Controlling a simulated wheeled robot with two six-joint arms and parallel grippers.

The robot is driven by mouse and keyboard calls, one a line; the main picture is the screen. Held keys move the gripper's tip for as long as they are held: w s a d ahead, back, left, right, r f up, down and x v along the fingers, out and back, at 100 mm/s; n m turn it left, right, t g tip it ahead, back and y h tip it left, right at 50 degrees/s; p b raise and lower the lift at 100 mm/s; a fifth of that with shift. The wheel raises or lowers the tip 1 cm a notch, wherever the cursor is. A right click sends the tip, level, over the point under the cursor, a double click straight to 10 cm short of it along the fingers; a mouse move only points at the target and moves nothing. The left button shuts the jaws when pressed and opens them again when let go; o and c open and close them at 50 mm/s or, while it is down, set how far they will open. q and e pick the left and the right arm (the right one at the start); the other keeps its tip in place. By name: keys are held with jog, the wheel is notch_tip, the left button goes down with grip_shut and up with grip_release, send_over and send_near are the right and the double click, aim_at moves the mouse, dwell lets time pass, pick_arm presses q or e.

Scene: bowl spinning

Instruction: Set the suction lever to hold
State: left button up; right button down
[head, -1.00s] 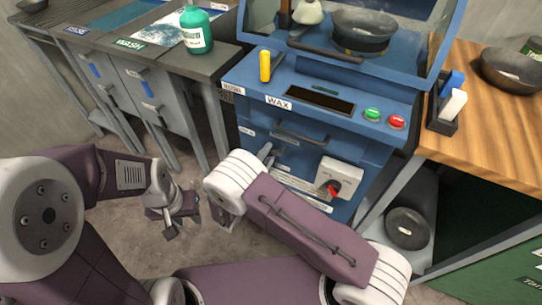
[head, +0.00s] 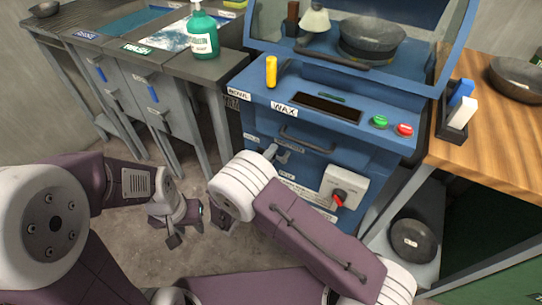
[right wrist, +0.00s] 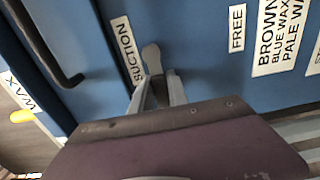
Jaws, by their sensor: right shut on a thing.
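The grey suction lever (right wrist: 152,60) shows in the right wrist view, on the blue machine front beside the SUCTION label (right wrist: 127,50). The FREE label (right wrist: 237,28) is to its right. My right gripper (right wrist: 158,88) is shut on the lever, with its tip standing out between the fingers. In the head view the lever area (head: 271,152) is partly hidden by my right wrist. A HOLD label cannot be made out. My left gripper (head: 184,229) hangs empty over the floor at the left, its fingers apart.
A wooden table (head: 500,130) stands at right. Grey benches with a green bottle (head: 203,35) stand at left.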

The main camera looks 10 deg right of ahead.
dwell(0.4)
jog(key=c, duration=1.3)
grip_release()
